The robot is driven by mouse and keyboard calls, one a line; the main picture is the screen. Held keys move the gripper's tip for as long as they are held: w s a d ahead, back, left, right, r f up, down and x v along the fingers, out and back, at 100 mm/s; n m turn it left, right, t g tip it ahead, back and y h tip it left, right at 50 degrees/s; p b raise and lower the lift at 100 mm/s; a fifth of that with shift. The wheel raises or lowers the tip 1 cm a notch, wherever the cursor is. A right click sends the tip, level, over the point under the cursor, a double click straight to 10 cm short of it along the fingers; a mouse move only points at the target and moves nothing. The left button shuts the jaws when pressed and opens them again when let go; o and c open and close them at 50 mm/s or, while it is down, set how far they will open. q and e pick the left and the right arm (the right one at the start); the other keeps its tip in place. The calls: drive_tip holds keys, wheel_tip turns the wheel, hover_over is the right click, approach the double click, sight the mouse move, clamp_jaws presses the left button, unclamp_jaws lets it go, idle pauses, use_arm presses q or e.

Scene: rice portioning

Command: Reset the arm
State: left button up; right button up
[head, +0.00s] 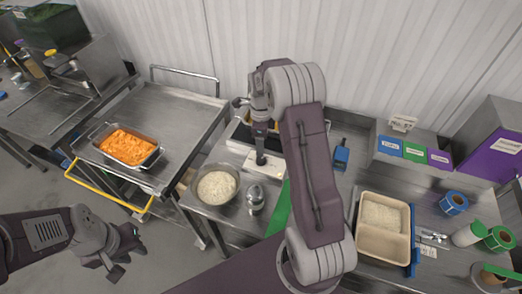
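My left gripper (124,254) is at the lower left, over the floor in front of the cart. Its two fingers stand apart with nothing between them. My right arm rises from the bottom middle and bends over at the top. My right gripper (260,150) points down at a white object in the dark container on the middle table. Its fingertips are too small and dark to tell if they are open or touching that object. A round metal bowl of rice (216,187) stands to its lower left. A beige two-compartment tray (384,243) with rice in its upper compartment lies on the right table.
A metal cart (178,112) with a pan of orange food (128,146) stands at the left. A metal shaker (255,198) stands beside the bowl. The cart's back half is clear.

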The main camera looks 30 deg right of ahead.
drive_tip(key=shift+w+r, duration=0.1)
idle(0.3)
drive_tip(key=shift+a, duration=0.1)
drive_tip(key=s+a+r+n+t+b, duration=0.1)
drive_tip(key=s+a+r+n+b, duration=0.1)
drive_tip(key=s+a+r+n, duration=0.35)
drive_tip(key=s+a+f+n, duration=0.1)
drive_tip(key=s+n, duration=0.1)
drive_tip(key=s+a+f+n, duration=0.1)
drive_tip(key=s+a+n, duration=0.1)
drive_tip(key=s, duration=0.1)
drive_tip(key=s+a+n+b, duration=0.1)
drive_tip(key=s+a+n, duration=0.1)
drive_tip(key=s, duration=0.1)
drive_tip(key=shift+a+f, duration=0.25)
drive_tip(key=shift+f, duration=0.15)
drive_tip(key=s+f+n, duration=0.3)
drive_tip(key=s+n, duration=0.2)
drive_tip(key=n, duration=0.8)
drive_tip(key=shift+f, duration=0.2)
